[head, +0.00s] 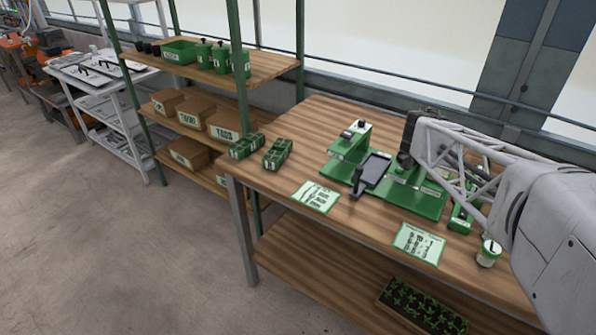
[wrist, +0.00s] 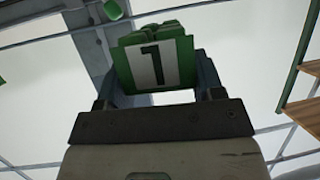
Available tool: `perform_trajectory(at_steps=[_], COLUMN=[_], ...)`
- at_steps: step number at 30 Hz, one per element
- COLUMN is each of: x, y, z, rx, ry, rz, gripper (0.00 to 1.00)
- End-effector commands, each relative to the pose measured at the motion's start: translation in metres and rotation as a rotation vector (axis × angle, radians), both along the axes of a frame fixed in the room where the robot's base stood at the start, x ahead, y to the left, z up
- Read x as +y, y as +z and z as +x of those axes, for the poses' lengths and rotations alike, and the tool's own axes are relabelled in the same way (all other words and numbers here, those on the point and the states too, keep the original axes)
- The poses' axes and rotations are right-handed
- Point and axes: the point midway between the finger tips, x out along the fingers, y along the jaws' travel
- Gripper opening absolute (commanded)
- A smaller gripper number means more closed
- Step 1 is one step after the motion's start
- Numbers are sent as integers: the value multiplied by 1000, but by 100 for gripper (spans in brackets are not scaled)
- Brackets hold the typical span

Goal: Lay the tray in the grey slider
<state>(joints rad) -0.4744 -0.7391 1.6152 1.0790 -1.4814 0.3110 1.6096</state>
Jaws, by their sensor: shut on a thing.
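My gripper (wrist: 157,78) is shut on a green tray (wrist: 182,52) with a white label reading 1, held up between its two fingers in the wrist view. In the head view my arm reaches in from the right; I cannot clearly make out the jaws or the held tray there. The grey slider (head: 374,168) appears as a dark grey, shallow open piece on the green seeder (head: 418,201), left of my arm. Nothing shows lying in it. Part of the seeder is hidden behind my arm.
Two green trays (head: 246,146) (head: 277,153) stand at the table's left edge. Two printed cards (head: 315,196) (head: 420,243) lie in front of the seeder. A small labelled jar (head: 489,254) stands at the right. A shelf rack (head: 238,80) stands beyond the table.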

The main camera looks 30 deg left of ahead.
Motion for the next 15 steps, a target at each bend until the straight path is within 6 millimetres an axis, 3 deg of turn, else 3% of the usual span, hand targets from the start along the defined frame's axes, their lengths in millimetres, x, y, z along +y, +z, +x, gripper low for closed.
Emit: perform_trajectory(at_steps=[15], x=[89], y=[-27], z=[-68], rx=[1], ry=[-32], rz=[-2], gripper=[34])
